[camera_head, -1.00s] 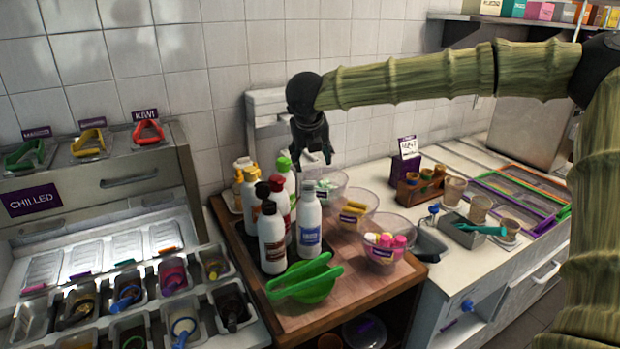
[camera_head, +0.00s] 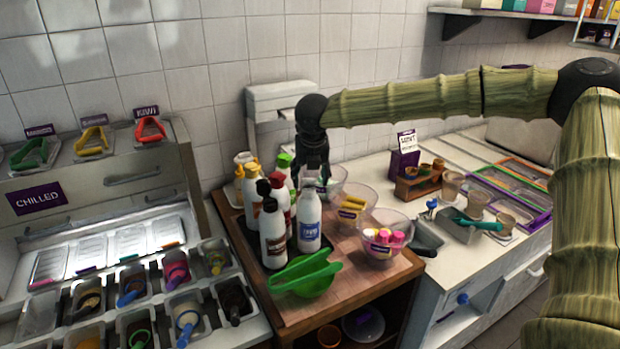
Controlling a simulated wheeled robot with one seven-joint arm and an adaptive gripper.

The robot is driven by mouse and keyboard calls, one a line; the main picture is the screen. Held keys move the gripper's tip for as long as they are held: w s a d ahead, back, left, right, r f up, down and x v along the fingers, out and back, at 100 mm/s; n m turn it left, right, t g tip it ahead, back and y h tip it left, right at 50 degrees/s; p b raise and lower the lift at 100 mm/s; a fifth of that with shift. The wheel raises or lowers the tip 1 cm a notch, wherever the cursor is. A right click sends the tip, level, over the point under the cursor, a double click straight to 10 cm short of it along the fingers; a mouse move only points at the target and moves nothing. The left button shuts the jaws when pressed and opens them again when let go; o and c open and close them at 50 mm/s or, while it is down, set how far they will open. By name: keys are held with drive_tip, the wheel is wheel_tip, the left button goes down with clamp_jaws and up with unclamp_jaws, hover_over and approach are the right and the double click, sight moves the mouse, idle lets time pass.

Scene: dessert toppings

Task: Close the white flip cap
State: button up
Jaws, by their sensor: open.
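The white bottle (camera_head: 309,234) with a blue label stands upright at the right front of a bottle group on the wooden counter. Its white cap (camera_head: 309,194) is at the top; the picture is too small to tell how far the flip lid is raised. My gripper (camera_head: 314,181) points down just above and slightly behind this cap, its dark fingers open and empty. I cannot tell whether a finger touches the cap. The fingers partly hide the bowl behind.
Bottles with black (camera_head: 264,188), red (camera_head: 277,180), yellow (camera_head: 252,170) and green (camera_head: 285,160) caps crowd the left side. Clear bowls of toppings (camera_head: 386,243) stand to the right. The white tiled wall is behind.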

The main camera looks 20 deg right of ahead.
sight(309, 181)
drive_tip(key=shift+p+x, duration=0.3)
drive_tip(key=shift+x, duration=1.1)
drive_tip(key=shift+f, duration=0.1)
drive_tip(key=c, duration=1)
